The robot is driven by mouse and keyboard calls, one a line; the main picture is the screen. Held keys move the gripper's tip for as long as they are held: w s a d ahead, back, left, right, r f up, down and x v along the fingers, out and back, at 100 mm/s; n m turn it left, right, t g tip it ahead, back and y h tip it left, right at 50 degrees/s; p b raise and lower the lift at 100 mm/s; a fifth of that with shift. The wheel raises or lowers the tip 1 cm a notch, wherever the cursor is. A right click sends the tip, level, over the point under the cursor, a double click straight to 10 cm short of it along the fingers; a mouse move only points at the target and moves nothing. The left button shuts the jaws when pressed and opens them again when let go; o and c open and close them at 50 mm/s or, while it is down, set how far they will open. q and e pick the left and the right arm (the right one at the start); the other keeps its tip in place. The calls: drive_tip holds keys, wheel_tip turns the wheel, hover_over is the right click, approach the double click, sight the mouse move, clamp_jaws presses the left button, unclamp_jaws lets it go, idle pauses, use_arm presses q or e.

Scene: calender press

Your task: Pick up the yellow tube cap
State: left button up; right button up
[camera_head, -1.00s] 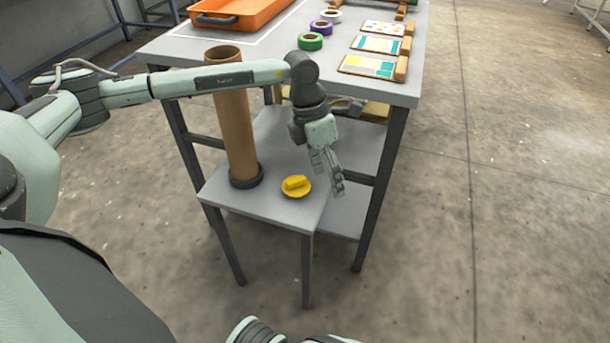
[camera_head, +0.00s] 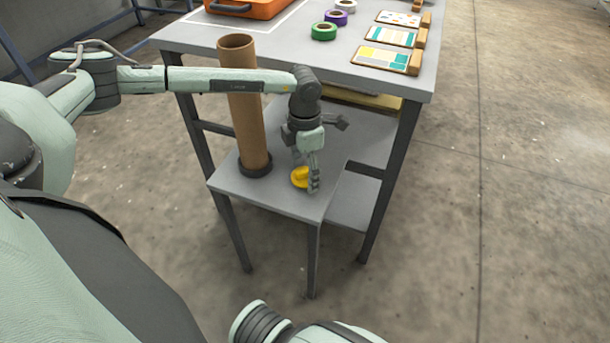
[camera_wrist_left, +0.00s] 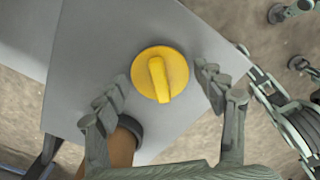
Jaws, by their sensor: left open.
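The yellow tube cap (camera_head: 300,177) lies on the low grey side table (camera_head: 285,202), partly hidden behind a finger of my left gripper in the head view. In the left wrist view the cap (camera_wrist_left: 159,74) is a round disc with a raised grip bar, flat on the table. My left gripper (camera_head: 306,180) is open and points down over the cap. In the left wrist view its fingers (camera_wrist_left: 160,92) stand on either side of the cap, with gaps between.
A tall brown cardboard tube (camera_head: 247,110) stands in a dark ring left of the cap, close to my left forearm.

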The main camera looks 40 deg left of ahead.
use_arm(q)
drive_tip(key=c, duration=0.9)
drive_tip(key=shift+o, duration=0.2)
drive_tip(key=shift+r, duration=0.15)
